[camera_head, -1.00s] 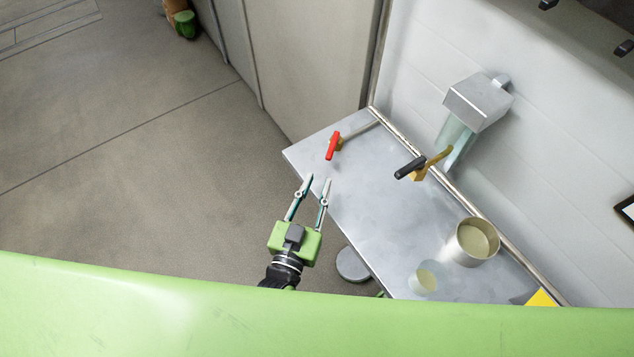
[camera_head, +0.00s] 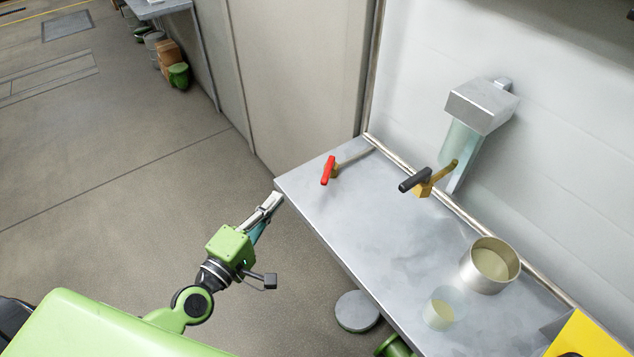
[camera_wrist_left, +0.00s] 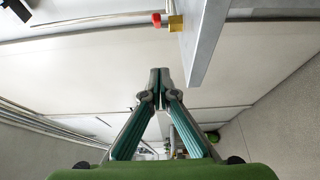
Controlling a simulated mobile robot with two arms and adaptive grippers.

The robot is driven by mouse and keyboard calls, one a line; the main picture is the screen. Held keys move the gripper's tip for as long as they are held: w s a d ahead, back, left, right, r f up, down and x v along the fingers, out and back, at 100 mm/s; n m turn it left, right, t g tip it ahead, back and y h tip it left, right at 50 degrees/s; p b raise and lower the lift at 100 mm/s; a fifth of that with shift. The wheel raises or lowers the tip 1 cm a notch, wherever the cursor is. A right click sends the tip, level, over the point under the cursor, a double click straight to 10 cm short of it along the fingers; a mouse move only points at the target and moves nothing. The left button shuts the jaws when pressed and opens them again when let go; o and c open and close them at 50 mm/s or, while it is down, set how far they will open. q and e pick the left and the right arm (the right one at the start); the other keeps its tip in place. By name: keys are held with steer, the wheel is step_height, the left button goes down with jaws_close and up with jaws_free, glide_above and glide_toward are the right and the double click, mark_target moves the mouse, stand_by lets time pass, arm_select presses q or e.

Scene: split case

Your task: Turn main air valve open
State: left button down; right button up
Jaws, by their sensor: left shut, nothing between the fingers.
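Two valves are on the pipework over the bench. One has a red lever (camera_head: 328,170) on a small brass body near the bench's far left corner; the other has a black handle (camera_head: 414,180) on a larger brass body (camera_head: 424,189) near the wall. I cannot tell which is the main air valve. My left gripper (camera_head: 275,198) is shut and empty, at the bench's left corner, apart from both valves. In the left wrist view its fingertips (camera_wrist_left: 160,72) are together, with the red lever (camera_wrist_left: 156,20) and brass body (camera_wrist_left: 175,23) beyond them. My right gripper is out of view.
The metal bench (camera_head: 370,225) carries a metal pot (camera_head: 490,265) and a clear cup (camera_head: 442,308). A grey box fixture (camera_head: 481,104) hangs on the wall. A round grey lid (camera_head: 357,311) sits below the bench's front edge. Floor left of the bench is clear.

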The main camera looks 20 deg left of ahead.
mark_target(328, 170)
arm_select(q)
steer(key=p+x, duration=0.2)
steer(key=x, duration=0.7)
steer(key=shift+w+d+r, duration=0.1)
steer(key=shift+d+r, duration=0.05)
steer(key=d, duration=0.2)
steer(key=shift+d+p, duration=0.25)
steer(key=shift+p, duration=0.15)
steer(key=shift+d, duration=0.6)
